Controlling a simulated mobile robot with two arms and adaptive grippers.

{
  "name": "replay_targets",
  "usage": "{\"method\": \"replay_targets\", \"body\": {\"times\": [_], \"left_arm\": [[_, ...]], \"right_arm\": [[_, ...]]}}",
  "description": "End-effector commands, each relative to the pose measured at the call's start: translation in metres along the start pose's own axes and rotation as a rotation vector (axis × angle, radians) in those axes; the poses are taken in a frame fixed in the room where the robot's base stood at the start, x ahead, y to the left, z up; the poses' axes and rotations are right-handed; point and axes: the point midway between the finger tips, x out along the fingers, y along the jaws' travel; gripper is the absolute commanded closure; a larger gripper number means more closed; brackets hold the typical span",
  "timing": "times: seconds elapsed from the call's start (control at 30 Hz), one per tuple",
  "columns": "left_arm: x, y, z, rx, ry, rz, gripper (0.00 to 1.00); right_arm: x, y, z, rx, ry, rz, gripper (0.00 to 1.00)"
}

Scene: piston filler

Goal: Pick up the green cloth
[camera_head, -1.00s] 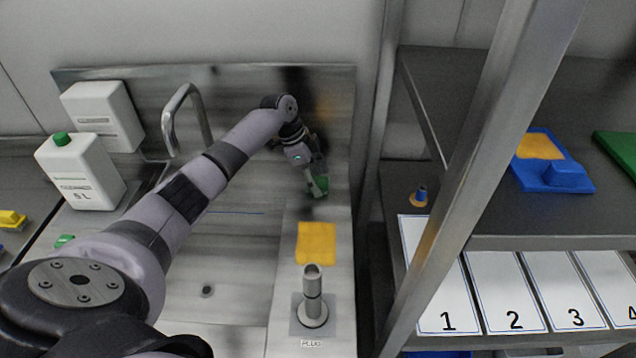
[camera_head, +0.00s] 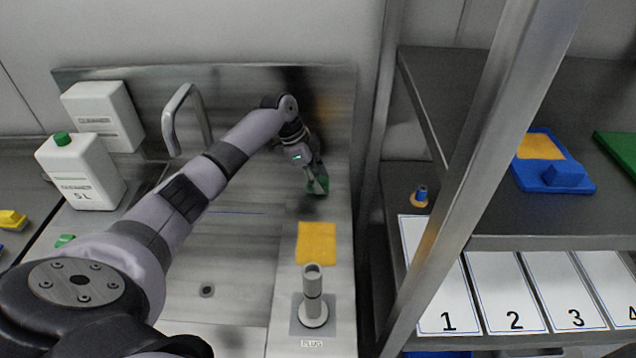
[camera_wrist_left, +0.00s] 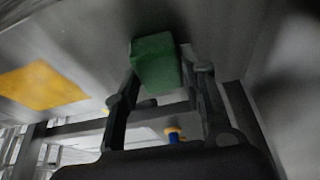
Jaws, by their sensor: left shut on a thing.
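The green cloth (camera_head: 319,186) is bunched between the fingers of my left gripper (camera_head: 316,180), at the right rear of the steel sink counter. In the left wrist view the green cloth (camera_wrist_left: 155,62) shows as a green block at the tips of the left gripper (camera_wrist_left: 160,85), whose fingers are closed on its sides. It appears held a little above the surface, with a dark shadow below it in the head view. My right gripper is not in view.
A yellow cloth (camera_head: 316,243) lies on the counter in front of the gripper. A steel plug post (camera_head: 312,295) stands nearer. A shelf upright (camera_head: 484,150) stands to the right. White bottles (camera_head: 80,172) and a tap (camera_head: 187,112) are at left.

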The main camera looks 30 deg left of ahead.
Motion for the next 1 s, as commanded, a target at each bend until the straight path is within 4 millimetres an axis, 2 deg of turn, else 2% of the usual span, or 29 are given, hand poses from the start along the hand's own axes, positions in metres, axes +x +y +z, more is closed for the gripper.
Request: {"method": "replay_targets", "body": {"times": [0.17, 0.37, 0.47, 0.8, 1.0], "left_arm": [[-0.003, 0.000, -0.001, 0.000, 0.001, -0.001, 0.86], [-0.022, -0.001, -0.009, 0.003, 0.002, -0.003, 0.86], [-0.041, -0.002, -0.018, 0.003, 0.003, -0.006, 0.86], [-0.131, -0.001, -0.055, 0.003, 0.004, -0.005, 0.86], [-0.168, -0.001, -0.070, 0.001, 0.002, -0.002, 0.86]], "right_arm": [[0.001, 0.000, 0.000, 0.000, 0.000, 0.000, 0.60], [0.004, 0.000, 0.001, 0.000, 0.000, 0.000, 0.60], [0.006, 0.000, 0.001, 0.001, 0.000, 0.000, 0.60], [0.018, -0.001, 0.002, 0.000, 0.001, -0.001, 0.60], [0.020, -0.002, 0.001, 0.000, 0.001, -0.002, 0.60]]}}
